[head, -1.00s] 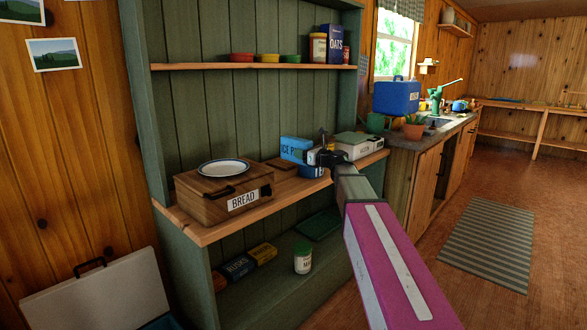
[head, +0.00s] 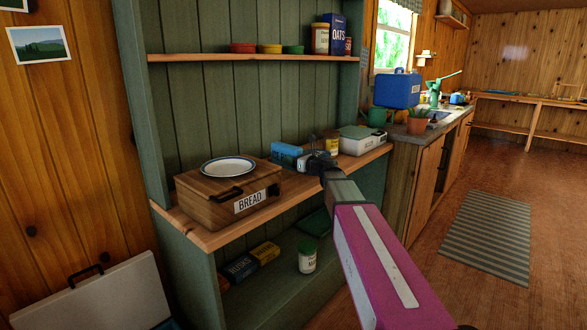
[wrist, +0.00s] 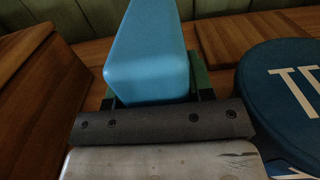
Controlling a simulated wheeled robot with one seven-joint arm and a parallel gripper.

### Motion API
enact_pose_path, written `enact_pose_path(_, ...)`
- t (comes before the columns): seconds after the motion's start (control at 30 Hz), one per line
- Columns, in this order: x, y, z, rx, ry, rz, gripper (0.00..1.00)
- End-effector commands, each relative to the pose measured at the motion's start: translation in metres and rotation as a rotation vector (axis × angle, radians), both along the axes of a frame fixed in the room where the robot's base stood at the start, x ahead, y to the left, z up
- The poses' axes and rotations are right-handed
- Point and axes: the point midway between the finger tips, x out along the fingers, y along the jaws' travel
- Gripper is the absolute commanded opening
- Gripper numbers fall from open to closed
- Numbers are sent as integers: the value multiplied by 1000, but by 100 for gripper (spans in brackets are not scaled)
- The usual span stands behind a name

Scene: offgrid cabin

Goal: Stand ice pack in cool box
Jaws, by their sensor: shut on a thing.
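The ice pack (head: 286,154) is a light blue block over the hutch counter, right of the bread box. My gripper (head: 305,162) is shut on it; the wrist view shows the pack (wrist: 150,55) between the two fingers. The gripper partly hides the pack in the head view, and I cannot tell whether it touches the counter. The cool box shows at the lower left as a raised white lid (head: 105,295) with a dark handle and a sliver of blue body (head: 170,325). The rest of the cool box is out of frame.
The wooden bread box (head: 225,197) with a plate (head: 228,166) on top stands left of the pack. A round dark blue tin (wrist: 290,95) is close on the right. A yellow jar (head: 332,145) and a white box (head: 365,141) stand farther right. A shelf (head: 255,58) runs above.

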Motion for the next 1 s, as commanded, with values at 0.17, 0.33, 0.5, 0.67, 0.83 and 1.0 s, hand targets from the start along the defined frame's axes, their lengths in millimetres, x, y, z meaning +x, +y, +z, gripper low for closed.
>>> enact_pose_path(0.17,0,0,-13,0,0,0,3)
enact_pose_path(0.33,0,0,-33,1,1,0,3)
enact_pose_path(0.5,0,0,-36,1,-1,0,3)
enact_pose_path(0.67,0,0,-36,1,-1,0,3)
enact_pose_path(0.83,0,0,-39,-1,-1,0,70)
enact_pose_path(1.0,0,0,-39,-1,-1,0,73)
